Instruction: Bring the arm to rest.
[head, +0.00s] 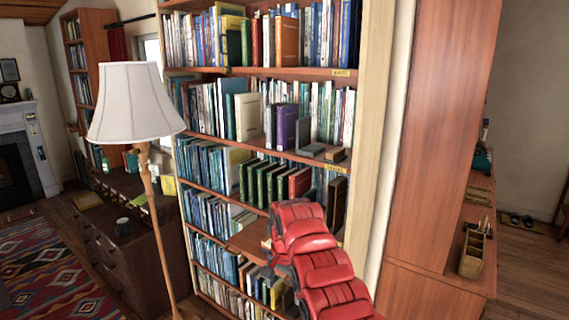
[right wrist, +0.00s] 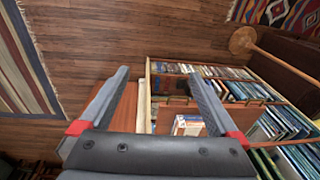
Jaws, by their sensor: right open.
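My right arm, red, reaches in from the bottom of the head view in front of the bookcase (head: 372,120). Its gripper shows in the head view only as small dark parts beside the lower shelves, partly hidden by the arm. In the right wrist view my right gripper (right wrist: 156,75) has its two grey fingers wide apart, with nothing between them. Beyond the fingers are wooden floor and shelves of books. My left gripper is in neither view.
A floor lamp (head: 135,105) stands left of the bookcase, before a dark chest of drawers (head: 105,260). A wooden panel (head: 440,140) rises at right. A wooden holder (head: 472,250) sits on a low ledge. A patterned rug (head: 55,285) lies on the floor at left.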

